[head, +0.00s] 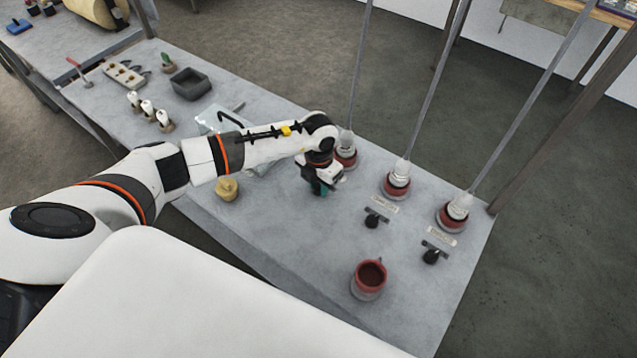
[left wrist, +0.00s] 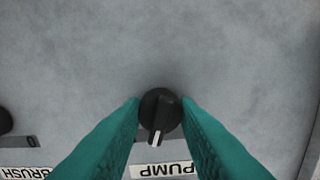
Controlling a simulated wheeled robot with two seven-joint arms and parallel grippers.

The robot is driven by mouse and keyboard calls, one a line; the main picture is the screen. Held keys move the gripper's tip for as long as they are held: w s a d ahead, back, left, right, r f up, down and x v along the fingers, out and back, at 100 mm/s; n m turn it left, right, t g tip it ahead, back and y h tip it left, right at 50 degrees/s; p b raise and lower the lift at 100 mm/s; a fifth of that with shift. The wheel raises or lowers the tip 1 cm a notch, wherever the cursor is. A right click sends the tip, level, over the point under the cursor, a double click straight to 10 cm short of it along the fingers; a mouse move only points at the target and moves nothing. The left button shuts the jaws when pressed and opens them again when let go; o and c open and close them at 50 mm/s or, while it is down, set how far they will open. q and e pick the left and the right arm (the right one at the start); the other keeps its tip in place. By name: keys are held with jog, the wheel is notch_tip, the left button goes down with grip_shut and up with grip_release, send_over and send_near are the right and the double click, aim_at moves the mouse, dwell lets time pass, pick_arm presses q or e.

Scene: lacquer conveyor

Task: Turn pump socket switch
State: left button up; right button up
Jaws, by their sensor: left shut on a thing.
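The pump switch is a round black knob (left wrist: 158,108) with a raised grip bar and a white mark. In the left wrist view its white mark points down toward the label PUMP (left wrist: 165,170), which shows upside down. My left gripper (left wrist: 161,106) has its two teal fingers on either side of the knob and is shut on it. In the head view this gripper (head: 324,188) is low over the bench, in front of the leftmost red socket (head: 346,158), and hides the pump knob. My right gripper is not in view.
A second black knob (head: 371,221) and a third (head: 430,257) stand to the right, by the other red sockets (head: 396,187) and (head: 452,218). Rods rise from the sockets. A red mug (head: 369,278) stands near the front. A yellow object (head: 227,189) is left of my gripper.

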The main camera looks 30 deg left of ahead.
aim_at(318, 185)
pick_arm(q)
jog(key=n, duration=0.5)
jog(key=shift+n, duration=0.3)
jog(key=shift+w+r+n, duration=0.1)
jog(key=shift+n, duration=2.1)
jog(key=o, duration=1)
notch_tip(318, 185, up, 12)
jog(key=b, duration=0.3)
